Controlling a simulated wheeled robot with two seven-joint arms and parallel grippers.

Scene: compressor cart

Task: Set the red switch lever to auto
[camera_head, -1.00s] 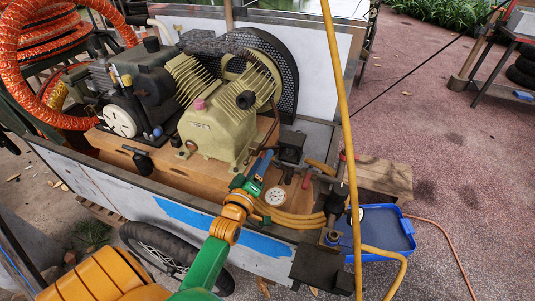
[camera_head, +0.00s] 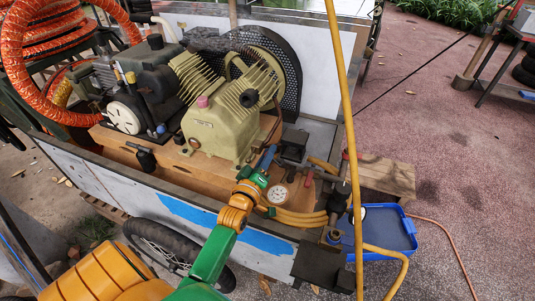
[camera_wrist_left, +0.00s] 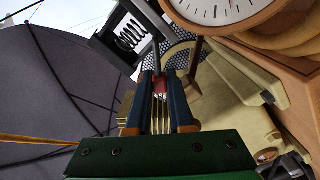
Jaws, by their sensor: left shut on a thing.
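My left gripper (camera_head: 267,157) reaches over the cart's near wall, beside a black switch box (camera_head: 293,147). In the left wrist view its two blue fingers (camera_wrist_left: 160,77) are closed around a small red piece, the red switch lever (camera_wrist_left: 160,85). The fingers hide most of the lever, and I cannot make it out in the head view. A black box with a coiled spring (camera_wrist_left: 128,36) stands just beyond the fingertips in the wrist view. I cannot read any auto marking. My right gripper is out of view.
A round gauge (camera_head: 277,195) sits close to my left gripper and shows large in the wrist view (camera_wrist_left: 222,10). The beige compressor (camera_head: 220,128) stands to the left. A yellow hose (camera_head: 346,120) crosses in front on the right. A blue tray (camera_head: 400,235) lies beyond.

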